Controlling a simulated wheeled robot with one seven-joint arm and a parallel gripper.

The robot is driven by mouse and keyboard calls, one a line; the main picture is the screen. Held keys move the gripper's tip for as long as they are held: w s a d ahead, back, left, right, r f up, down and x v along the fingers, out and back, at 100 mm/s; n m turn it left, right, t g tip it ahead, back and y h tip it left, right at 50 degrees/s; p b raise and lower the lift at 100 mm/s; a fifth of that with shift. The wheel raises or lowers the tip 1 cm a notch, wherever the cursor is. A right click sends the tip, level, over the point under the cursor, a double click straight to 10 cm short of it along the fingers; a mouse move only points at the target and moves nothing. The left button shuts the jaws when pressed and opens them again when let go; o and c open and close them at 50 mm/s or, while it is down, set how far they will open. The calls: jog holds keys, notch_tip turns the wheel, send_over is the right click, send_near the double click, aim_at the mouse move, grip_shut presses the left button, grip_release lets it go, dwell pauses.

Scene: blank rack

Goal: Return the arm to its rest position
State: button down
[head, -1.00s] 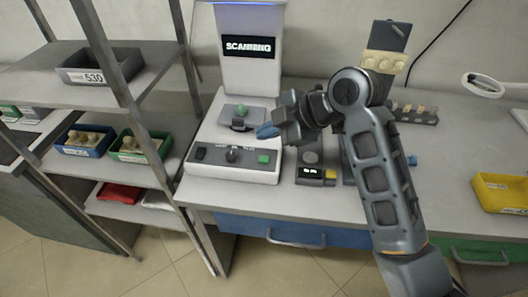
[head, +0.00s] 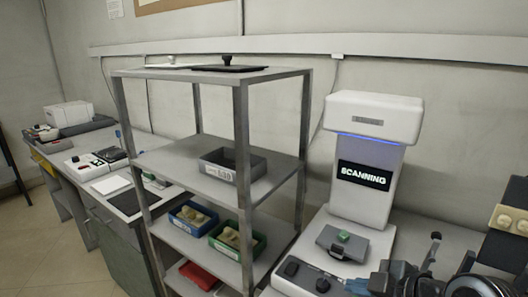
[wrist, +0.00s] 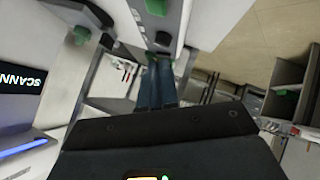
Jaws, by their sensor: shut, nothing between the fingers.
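My arm shows only in part at the bottom right of the head view. My gripper (head: 358,286) has blue fingertips and is at the bottom edge, in front of the scanner's base. The wrist view shows the blue fingers (wrist: 157,84) close together, with nothing seen between them. The white scanner (head: 368,202) stands behind my gripper, its display reading SCANNING. A grey fixture (head: 336,245) with a green piece (head: 344,236) on top sits on its base. Most of my arm is cut off by the frame.
A grey metal rack (head: 243,150) stands left of the scanner. It holds a grey bin (head: 215,172), a blue bin (head: 180,221), a green bin (head: 232,257) and a red item (head: 199,276). A dark tray (head: 230,69) lies on top. Another bench (head: 70,183) stands farther left.

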jog(key=s+a+f+m+t+h, duration=0.2)
jog(key=s+f+m, duration=0.25)
jog(key=s, duration=0.45)
jog(key=s+a+f+m+t+h, duration=0.1)
jog(key=s+f+m+t+h, duration=0.15)
jog(key=s+m, duration=0.55)
jog(key=s+d+r, duration=0.1)
jog(key=s+r, duration=0.2)
jog(key=s, duration=0.4)
jog(key=s+d+r+m+t, duration=0.1)
jog(key=s+d+r, duration=0.1)
jog(key=s, duration=0.5)
jog(key=s+d+r, duration=0.2)
jog(key=s+r, duration=0.2)
jog(key=s, duration=0.3)
jog(key=shift+r+t+h, duration=0.15)
jog(key=shift+t+h, duration=0.2)
jog(key=shift+h, duration=0.1)
